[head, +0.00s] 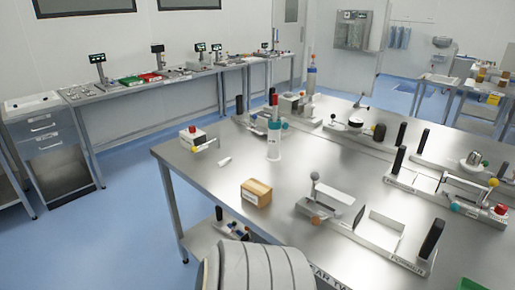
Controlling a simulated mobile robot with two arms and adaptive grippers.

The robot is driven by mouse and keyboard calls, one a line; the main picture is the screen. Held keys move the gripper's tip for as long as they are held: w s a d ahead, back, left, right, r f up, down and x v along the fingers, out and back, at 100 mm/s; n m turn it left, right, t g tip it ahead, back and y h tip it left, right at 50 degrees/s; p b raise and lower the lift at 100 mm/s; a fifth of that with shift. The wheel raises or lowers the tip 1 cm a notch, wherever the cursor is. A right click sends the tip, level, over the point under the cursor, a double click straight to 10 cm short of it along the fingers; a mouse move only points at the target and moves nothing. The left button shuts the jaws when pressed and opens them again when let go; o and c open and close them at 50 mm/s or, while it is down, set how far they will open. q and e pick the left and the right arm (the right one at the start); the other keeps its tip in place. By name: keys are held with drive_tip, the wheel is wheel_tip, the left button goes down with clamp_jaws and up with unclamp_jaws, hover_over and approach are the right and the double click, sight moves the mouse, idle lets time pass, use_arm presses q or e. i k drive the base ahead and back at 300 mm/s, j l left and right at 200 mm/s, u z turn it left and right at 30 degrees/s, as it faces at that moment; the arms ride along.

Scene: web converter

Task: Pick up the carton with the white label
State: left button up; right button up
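A small tan carton (257,192) sits upright on the steel table (225,188), near its left front edge. A white label shows low on its left-facing side; the print is too small to read. The carton stands clear of the other things around it. Neither of my grippers shows in the head view. A pale, rounded, ribbed part at the bottom edge hides some of the table's near side.
A white-and-green bottle (274,138), a small white tube (225,162) and a red-button box (193,136) stand behind the carton. A metal fixture with a lever (330,199) is close on its right. More fixtures fill the right side. Bare steel lies left of the carton.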

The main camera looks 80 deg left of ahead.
sight(259, 194)
drive_tip(key=u, duration=2.7)
drive_tip(key=i+j+z, duration=0.2)
drive_tip(key=j, duration=0.3)
drive_tip(key=j+z, duration=0.15)
drive_tip(key=j, duration=0.35)
